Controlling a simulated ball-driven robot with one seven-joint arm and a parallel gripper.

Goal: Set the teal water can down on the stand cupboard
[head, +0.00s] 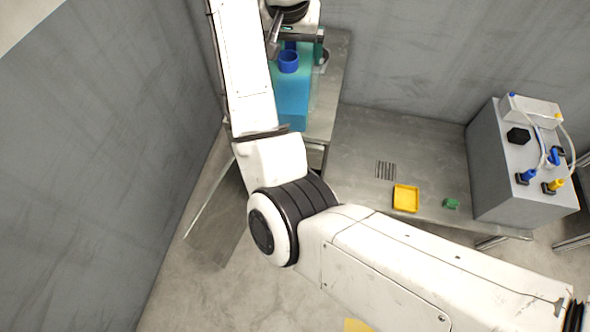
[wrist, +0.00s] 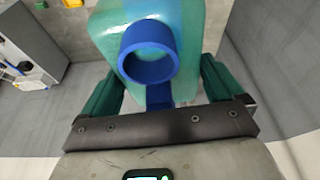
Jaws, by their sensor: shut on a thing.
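The teal water can (head: 292,93) is a translucent teal block with a blue ring-shaped cap, in the upper middle of the head view. In the wrist view the can (wrist: 190,20) fills the top centre, cap toward the camera. My gripper (wrist: 160,98) has a green finger on each side of the can and is shut on it. In the head view my gripper (head: 300,48) is partly hidden by my arm. The can appears over the left part of a grey metal cupboard top (head: 335,70). Whether its base touches that top cannot be told.
A lower grey bench (head: 350,140) adjoins on the right, with a yellow tray (head: 406,198), a small green piece (head: 450,203) and a grey box with tubes (head: 510,180). Grey walls stand behind and left. A round metal object (head: 323,57) sits beside my gripper.

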